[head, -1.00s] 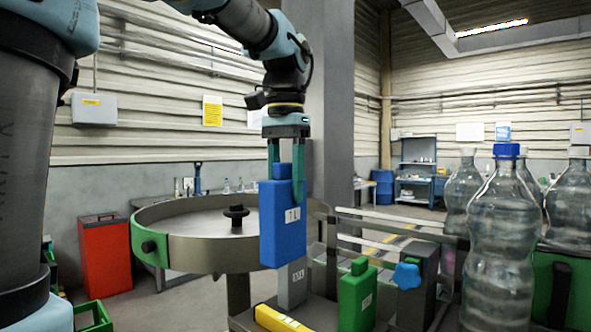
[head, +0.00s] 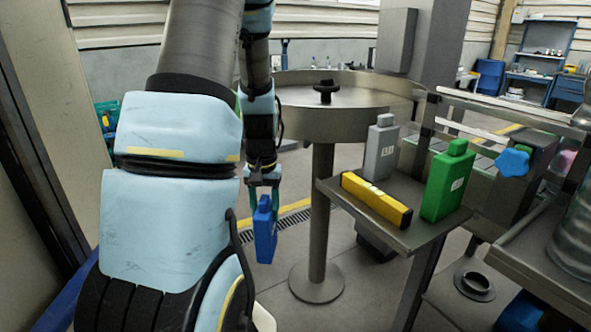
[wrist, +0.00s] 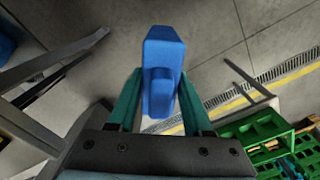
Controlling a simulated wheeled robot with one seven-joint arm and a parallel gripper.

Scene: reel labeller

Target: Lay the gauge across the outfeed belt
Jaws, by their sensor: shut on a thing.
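My gripper (head: 264,193) is shut on a blue flat bottle-shaped block (head: 265,235) and holds it in the air, left of the small shelf. In the wrist view the blue block (wrist: 162,70) sits between both teal fingers. A yellow bar like a level (head: 376,200), perhaps the gauge, lies on the shelf, apart from my gripper. The outfeed belt seems to be the railed conveyor (head: 480,150) behind the shelf at the right; its surface is mostly hidden.
A grey block (head: 382,148) and a green block (head: 446,182) stand upright on the shelf (head: 415,236). A round steel table (head: 300,122) stands behind on a post. A blue knob (head: 513,160) and a large clear bottle (head: 577,235) are at the right. Green crates (wrist: 265,130) lie below.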

